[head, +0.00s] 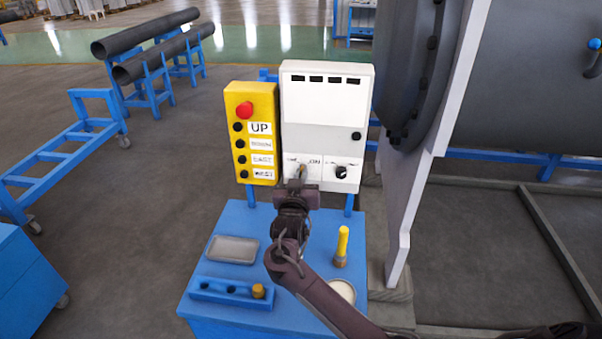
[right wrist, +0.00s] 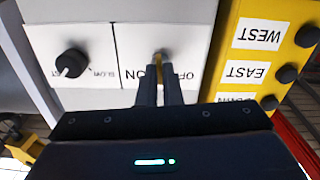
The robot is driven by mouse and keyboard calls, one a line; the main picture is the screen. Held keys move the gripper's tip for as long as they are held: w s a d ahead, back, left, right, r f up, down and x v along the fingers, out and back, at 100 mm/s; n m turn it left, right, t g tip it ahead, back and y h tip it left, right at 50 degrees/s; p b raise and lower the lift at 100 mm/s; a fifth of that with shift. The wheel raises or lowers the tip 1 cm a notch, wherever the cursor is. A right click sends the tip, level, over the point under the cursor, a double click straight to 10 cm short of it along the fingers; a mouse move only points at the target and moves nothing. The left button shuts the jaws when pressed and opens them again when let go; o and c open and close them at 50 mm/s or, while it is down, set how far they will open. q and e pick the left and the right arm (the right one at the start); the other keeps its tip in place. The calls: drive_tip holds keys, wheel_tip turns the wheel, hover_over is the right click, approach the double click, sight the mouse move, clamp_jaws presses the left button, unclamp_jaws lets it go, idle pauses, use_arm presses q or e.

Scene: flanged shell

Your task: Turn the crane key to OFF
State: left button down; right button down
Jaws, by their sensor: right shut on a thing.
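The crane key (head: 302,171) is a small brass-coloured piece on the lower left panel of the white control box (head: 325,110). My right gripper (head: 298,183) is at that panel, its two fingers shut on the key. In the right wrist view, which is upside down, the key (right wrist: 160,63) shows between the fingertips (right wrist: 160,85), with ON and partly covered OFF lettering on either side. The fingers hide most of the key, so I cannot tell exactly which way it is turned. My left gripper is not in view.
A yellow button box (head: 252,130) with a red button adjoins the control box. A black knob (head: 341,172) sits right of the key. On the blue table (head: 225,215) are a grey tray (head: 232,249), a yellow-handled tool (head: 342,245) and a blue holder (head: 225,292). A large flanged shell (head: 530,80) stands right.

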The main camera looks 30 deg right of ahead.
drive_tip(key=shift+n+p, duration=1.8)
drive_tip(key=shift+n, duration=1.9)
drive_tip(key=shift+f, duration=0.1)
drive_tip(key=c, duration=1.6)
unclamp_jaws()
drive_tip(key=shift+a, duration=0.1)
drive_tip(key=b+v, duration=0.2)
drive_tip(key=v, duration=0.5)
drive_tip(key=shift+s+a, duration=0.25)
drive_tip(key=shift+s, duration=0.1)
